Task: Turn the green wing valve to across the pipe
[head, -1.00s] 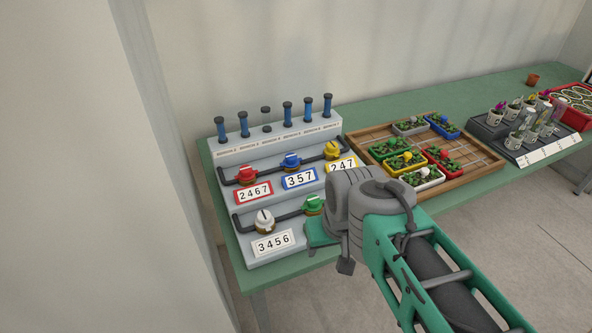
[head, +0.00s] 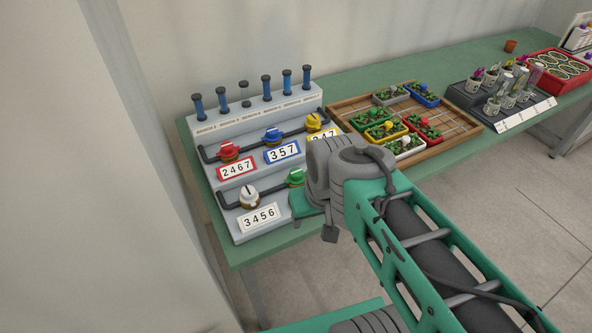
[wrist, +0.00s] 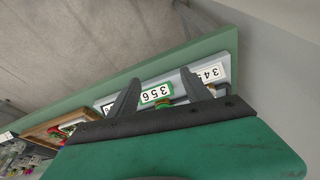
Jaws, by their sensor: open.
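The green wing valve (head: 296,177) sits on the lower pipe of the grey stepped valve stand (head: 222,172), partly hidden behind my arm in the head view. In the wrist view a small part of the green valve (wrist: 164,102) shows between my fingers, beside its green-framed label (wrist: 157,93). My gripper (wrist: 161,77) is open, with one finger on each side of the valve and label. I cannot tell whether the fingers touch the valve. The wing's angle to the pipe is not clear.
A white valve (head: 249,197) stands left on the same pipe. Red (head: 229,151), blue (head: 273,136) and yellow (head: 315,122) valves are on the step above. A wooden tray (head: 460,143) of planted pots lies to the right on the green table (head: 450,72).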

